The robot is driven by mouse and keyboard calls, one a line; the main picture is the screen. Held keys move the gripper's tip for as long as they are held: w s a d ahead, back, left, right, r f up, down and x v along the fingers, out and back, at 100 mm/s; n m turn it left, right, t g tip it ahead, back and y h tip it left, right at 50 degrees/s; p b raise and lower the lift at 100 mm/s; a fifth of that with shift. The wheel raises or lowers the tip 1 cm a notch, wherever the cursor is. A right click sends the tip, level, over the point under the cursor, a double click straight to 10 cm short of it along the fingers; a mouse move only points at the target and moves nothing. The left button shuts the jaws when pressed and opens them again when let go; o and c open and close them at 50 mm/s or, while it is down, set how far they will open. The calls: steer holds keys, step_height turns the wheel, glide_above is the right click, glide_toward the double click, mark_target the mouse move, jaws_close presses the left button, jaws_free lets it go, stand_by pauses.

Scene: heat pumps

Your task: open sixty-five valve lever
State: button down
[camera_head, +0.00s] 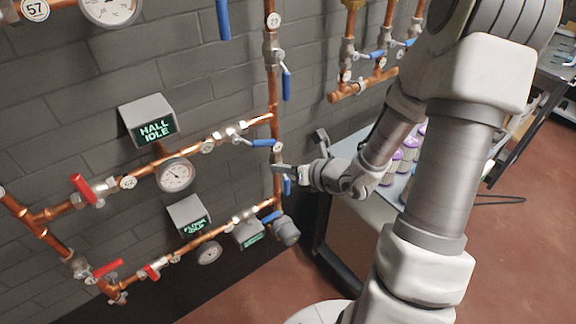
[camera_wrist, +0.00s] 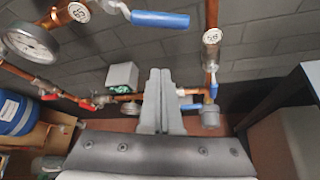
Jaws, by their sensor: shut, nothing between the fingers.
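The valve tagged 65 (camera_wrist: 78,12) is on a horizontal copper pipe, at the top of the wrist view. Its blue lever (camera_wrist: 160,19) points right from the valve body. In the head view I take the same blue lever (camera_head: 262,143) to be the one by the Hall pipe, reaching right toward the vertical pipe. My gripper (camera_head: 280,168) is shut and empty, just below this lever and in front of the vertical pipe. In the wrist view my gripper fingers (camera_wrist: 158,75) are together, below the lever and apart from it.
The vertical pipe (camera_wrist: 211,15) with another tagged valve runs right of my fingers. A gauge (camera_head: 175,175), Hall display (camera_head: 150,121) and lower pipe with blue lever (camera_head: 270,217) are nearby. A table (camera_head: 345,150) stands right, close to my arm.

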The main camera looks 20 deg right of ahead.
mark_target(255, 142)
steer(key=x, duration=0.6)
steer(key=shift+w+d+r+p, duration=0.15)
steer(key=shift+d+r, duration=0.05)
steer(key=shift+r, duration=0.45)
steer(key=shift+w+d+r+p, duration=0.15)
steer(key=shift+d+r+p, duration=0.1)
steer(key=shift+r, duration=0.4)
steer(key=shift+w+d+r+p, duration=0.1)
steer(key=shift+w+d+r, duration=0.1)
steer(key=shift+r, duration=0.45)
